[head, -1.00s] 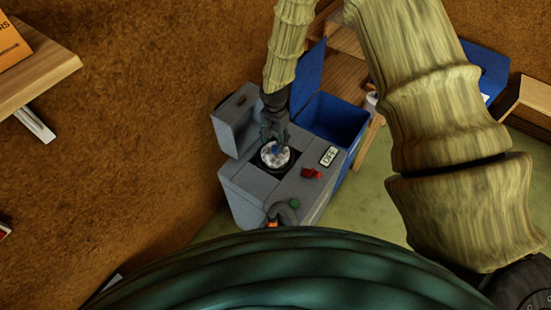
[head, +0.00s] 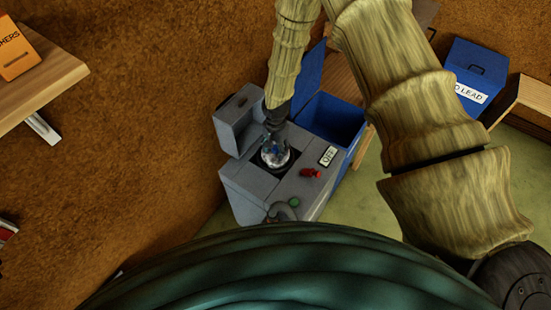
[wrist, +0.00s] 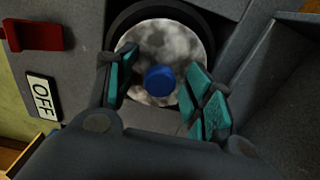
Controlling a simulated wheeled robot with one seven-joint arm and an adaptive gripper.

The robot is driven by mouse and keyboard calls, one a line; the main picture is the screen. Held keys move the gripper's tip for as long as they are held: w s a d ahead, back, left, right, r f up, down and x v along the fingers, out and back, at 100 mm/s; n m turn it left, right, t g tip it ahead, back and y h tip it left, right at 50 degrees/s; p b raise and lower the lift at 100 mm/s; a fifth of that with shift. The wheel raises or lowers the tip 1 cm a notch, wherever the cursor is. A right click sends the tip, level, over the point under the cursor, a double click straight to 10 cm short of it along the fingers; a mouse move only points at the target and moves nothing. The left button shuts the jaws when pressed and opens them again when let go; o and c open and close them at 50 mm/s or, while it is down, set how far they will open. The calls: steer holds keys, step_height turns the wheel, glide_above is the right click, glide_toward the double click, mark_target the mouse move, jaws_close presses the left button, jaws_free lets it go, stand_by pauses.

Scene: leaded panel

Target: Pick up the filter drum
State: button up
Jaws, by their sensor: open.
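The filter drum (wrist: 152,40) is a round, mottled grey-white disc with a blue knob (wrist: 160,80) at its centre. It sits in a dark round opening in the top of a grey machine, and it also shows in the head view (head: 275,159). My gripper (wrist: 152,82) is open above the drum, with its teal-padded fingers on either side of the blue knob. I cannot tell whether the fingers touch the drum. In the head view my gripper (head: 275,148) hides part of the drum.
The grey machine (head: 248,183) has a raised lid (head: 236,118), a red handle (head: 310,173), an OFF label (head: 327,156) and a green button (head: 293,202). A blue lead-marked box (head: 478,72) is at the right.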

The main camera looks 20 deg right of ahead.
jaws_close()
stand_by(0.3)
